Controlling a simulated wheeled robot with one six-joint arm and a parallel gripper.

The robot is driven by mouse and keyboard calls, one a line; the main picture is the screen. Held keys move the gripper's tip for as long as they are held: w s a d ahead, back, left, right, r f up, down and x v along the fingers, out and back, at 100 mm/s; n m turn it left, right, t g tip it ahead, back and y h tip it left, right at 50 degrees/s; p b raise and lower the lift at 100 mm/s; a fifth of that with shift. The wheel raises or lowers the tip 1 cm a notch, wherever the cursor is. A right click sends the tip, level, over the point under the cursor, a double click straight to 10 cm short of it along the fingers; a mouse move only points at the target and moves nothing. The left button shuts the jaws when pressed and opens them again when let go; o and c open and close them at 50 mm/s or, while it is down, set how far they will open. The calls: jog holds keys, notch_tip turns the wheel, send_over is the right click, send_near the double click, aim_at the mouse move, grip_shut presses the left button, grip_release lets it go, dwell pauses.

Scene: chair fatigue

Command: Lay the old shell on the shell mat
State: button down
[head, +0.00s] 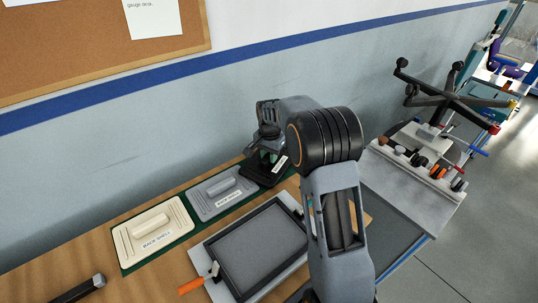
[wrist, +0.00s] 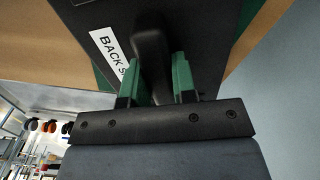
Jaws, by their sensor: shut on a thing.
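My gripper (head: 268,156) is shut on the raised black handle (wrist: 152,60) of a black shell (head: 264,177). In the wrist view, the green fingers stand on either side of the handle. A white label on the shell (wrist: 205,35) begins "BACK S". The shell is over or on the right end of the green mat (head: 160,253); I cannot tell whether it touches. A cream shell (head: 150,232) and a grey shell (head: 220,193) lie on the mat to the left, each with a handle and label. My arm partly hides the black shell.
A black-framed fixture (head: 262,249) with a grey pad and an orange-handled clamp (head: 192,286) sits in front of the mat. A dark bar (head: 80,290) lies at the left. An upturned chair base (head: 450,98) stands at the right. The wall (head: 110,165) is close behind.

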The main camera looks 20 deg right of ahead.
jog(key=shift+f, duration=0.3)
jog(key=c, duration=0.9)
grip_release()
jog(key=shift+r, duration=0.15)
notch_tip(320, 180, up, 12)
jog(key=s+r+n+t, duration=0.2)
jog(key=s+r+n, duration=0.2)
jog(key=s, duration=0.9)
jog(key=shift+s+a+f+n+t, duration=0.1)
jog(key=shift+s+f+n+t, duration=0.5)
jog(key=shift+s, duration=1.5)
jog(key=shift+s+f+n+t, duration=0.1)
jog(key=shift+s+f+n, duration=0.95)
jog(key=shift+s, duration=1.1)
jog(key=shift+s+a+f+n+t, duration=0.1)
jog(key=shift+s+f+n+t, duration=0.2)
jog(key=shift+s+f+n, duration=1.2)
